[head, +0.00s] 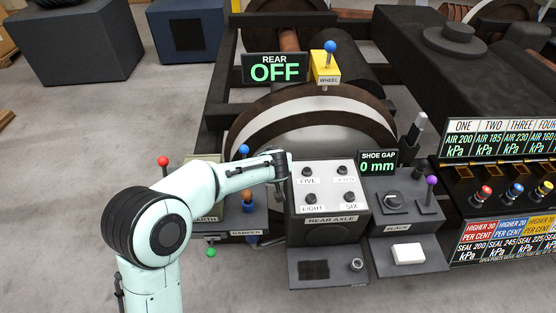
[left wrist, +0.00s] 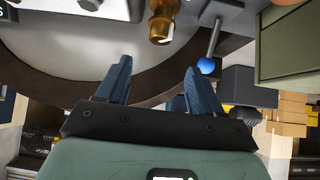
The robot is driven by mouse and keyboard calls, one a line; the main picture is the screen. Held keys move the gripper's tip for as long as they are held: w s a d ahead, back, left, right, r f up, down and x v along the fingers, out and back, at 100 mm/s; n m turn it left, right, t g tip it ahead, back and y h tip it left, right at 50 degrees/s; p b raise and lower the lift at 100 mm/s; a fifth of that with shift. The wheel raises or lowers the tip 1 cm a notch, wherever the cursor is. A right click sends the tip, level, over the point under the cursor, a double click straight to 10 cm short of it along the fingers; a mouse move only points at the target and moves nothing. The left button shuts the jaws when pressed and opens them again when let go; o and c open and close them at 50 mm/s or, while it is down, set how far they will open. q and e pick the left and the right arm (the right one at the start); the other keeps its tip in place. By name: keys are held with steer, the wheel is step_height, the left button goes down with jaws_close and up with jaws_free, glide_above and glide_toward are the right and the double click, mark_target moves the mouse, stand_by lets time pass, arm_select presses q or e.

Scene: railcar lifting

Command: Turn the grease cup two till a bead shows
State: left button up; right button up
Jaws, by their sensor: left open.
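No label reading "grease cup two" can be made out in either view. In the left wrist view a brass fitting (left wrist: 160,20) shows at the top, beyond my fingers; I cannot tell whether it is a grease cup, and no bead can be made out on it. My left gripper (left wrist: 157,66) is open, with its two dark fingers spread and nothing between them. In the head view my left arm reaches in from the left and its wrist end is beside the REAR AXLE panel (head: 328,232). The fingers are hard to make out there. My right gripper is not in view.
A blue-knobbed lever (left wrist: 207,65) stands close to my right-hand finger in the left wrist view. A large wheel (head: 330,110) rises behind the panel. The sign (head: 275,69) reads REAR OFF. A SHOE GAP display (head: 377,163) reads 0 mm.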

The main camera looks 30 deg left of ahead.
arm_select(q)
steer(key=p+x, duration=0.2)
steer(key=x, duration=1)
steer(key=shift+w+a+f, duration=0.15)
steer(key=shift+w+f, duration=0.05)
steer(key=shift+f, duration=0.05)
steer(key=c, duration=1)
